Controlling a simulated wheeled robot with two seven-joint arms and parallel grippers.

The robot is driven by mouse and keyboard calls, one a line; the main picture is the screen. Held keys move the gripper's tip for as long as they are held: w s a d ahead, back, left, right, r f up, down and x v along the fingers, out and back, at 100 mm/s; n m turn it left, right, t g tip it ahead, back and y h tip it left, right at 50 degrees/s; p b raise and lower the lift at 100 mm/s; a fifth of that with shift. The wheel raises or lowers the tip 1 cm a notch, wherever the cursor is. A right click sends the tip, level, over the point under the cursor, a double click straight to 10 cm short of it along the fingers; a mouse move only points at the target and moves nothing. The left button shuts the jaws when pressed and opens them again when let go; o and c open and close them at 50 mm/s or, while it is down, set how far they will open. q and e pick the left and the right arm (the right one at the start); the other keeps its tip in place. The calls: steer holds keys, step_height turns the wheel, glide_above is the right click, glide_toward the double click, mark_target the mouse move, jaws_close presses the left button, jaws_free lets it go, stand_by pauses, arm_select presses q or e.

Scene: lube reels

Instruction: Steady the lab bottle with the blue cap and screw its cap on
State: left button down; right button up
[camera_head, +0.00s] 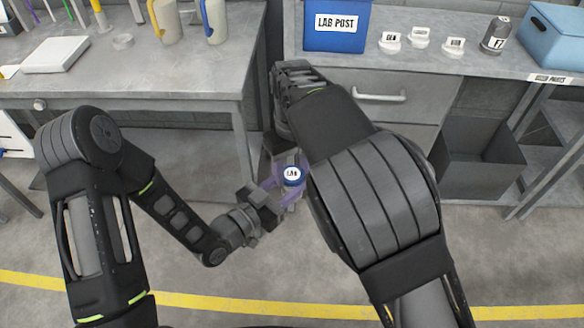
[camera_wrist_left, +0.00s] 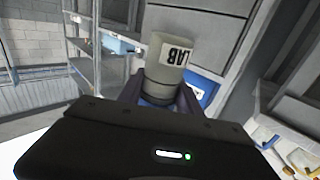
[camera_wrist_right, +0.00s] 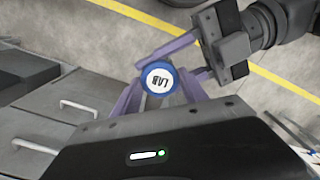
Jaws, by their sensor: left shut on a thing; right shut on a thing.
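The lab bottle (camera_wrist_left: 170,62) is a grey-beige cylinder with a white label, appearing upside down in the left wrist view. Its round blue cap (camera_head: 292,176) has a white top reading LAB and also shows from above in the right wrist view (camera_wrist_right: 159,79). My left gripper (camera_head: 281,191) comes from the side, its purple fingers shut on the bottle. My right gripper (camera_wrist_right: 157,90) comes from above, its purple fingers shut on either side of the cap. The cap sits over the bottle's top; how tightly cannot be seen. The bottle is mostly hidden in the head view.
A grey workbench (camera_head: 180,75) stands at the left with jugs and a white tray. A drawer unit (camera_head: 420,100) stands behind at the right, below a counter with a blue LAB POST box (camera_head: 337,40). A yellow line (camera_head: 230,303) crosses the open floor.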

steer(key=o, duration=1.5)
steer(key=shift+o, duration=0.2)
steer(key=shift+r, duration=2.3)
steer(key=shift+o, duration=0.2)
steer(key=shift+o, duration=0.3)
steer(key=shift+r+n, duration=1)
steer(key=shift+r, duration=0.75)
